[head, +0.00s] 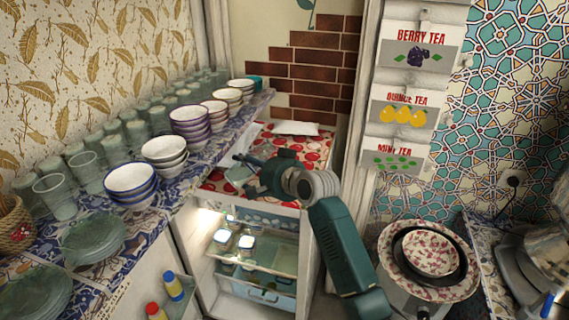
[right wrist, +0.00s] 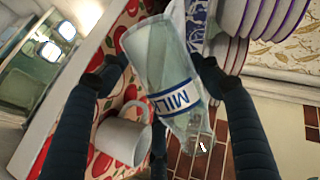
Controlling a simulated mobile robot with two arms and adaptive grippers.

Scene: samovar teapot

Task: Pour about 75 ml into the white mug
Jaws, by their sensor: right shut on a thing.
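My right gripper (head: 246,168) is over the red-and-white patterned cloth in the head view. The bottle looks tilted in the wrist view. The white mug (right wrist: 122,140) is on the patterned cloth beside the bottle, close to one finger. I see no stream of milk, and the mug's inside is hard to see. In the head view I cannot make out the mug. My left gripper is not in view.
Stacked bowls (head: 131,180) and many glasses stand on the tiled shelf (head: 190,166) to the left. An open lit fridge (head: 262,262) with jars is below the cloth-covered top (head: 310,150). A brick wall (head: 318,66) is behind. Patterned plates (head: 430,250) are at right.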

